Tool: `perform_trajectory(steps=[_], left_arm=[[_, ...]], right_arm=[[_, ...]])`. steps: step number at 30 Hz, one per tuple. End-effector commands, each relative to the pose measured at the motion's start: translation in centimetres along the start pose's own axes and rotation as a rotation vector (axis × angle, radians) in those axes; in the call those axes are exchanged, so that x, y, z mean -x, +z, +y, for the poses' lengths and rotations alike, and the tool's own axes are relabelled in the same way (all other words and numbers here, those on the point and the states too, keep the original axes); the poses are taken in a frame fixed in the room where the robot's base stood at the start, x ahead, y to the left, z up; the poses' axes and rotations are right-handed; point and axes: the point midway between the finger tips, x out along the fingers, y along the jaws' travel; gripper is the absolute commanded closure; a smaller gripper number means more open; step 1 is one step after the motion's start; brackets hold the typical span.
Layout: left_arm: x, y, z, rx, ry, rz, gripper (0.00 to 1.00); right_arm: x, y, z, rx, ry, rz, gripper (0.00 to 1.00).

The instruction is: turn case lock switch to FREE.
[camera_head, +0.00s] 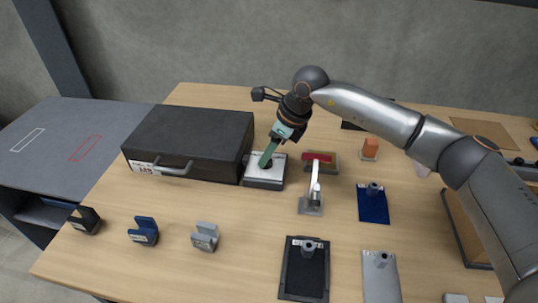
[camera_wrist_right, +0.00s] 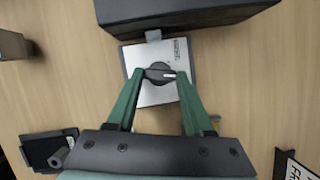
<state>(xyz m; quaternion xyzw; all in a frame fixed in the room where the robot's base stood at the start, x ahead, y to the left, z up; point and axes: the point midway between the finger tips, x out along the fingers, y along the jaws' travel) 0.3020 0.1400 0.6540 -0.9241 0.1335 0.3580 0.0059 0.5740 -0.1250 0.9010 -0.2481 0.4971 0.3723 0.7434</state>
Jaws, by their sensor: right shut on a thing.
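The case lock switch is a pale square plate (camera_wrist_right: 148,97) with a dark round knob (camera_wrist_right: 159,74) in its middle. In the head view the switch box (camera_head: 264,180) stands on the table against the right side of the black case (camera_head: 190,135). My right gripper (camera_head: 266,160) reaches down onto it from above. In the wrist view its green fingers (camera_wrist_right: 160,76) are shut on the knob, one on each side. Small lettering near the plate's upper right is too small to read. My left gripper is not in view.
A red-topped clamp (camera_head: 317,160) stands close to the right of the switch. A blue plate (camera_head: 373,205), a black tray (camera_head: 304,270) and a grey plate (camera_head: 381,275) lie nearer the front right. Small holders, including a blue one (camera_head: 143,232), stand at the front left. Bare table lies between them.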

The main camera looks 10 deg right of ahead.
Motion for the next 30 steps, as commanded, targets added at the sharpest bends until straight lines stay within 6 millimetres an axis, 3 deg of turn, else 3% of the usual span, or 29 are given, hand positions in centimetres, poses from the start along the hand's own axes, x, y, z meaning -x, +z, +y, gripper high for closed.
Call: perform_trajectory(steps=[8,30], left_arm=[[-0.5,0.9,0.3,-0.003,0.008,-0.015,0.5],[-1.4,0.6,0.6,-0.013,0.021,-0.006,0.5]], right_arm=[[0.0,0.1,-0.3,0.239,0.099,-0.003,1.0],[-0.1,0.6,-0.8,0.828,0.342,-0.002,1.0]])
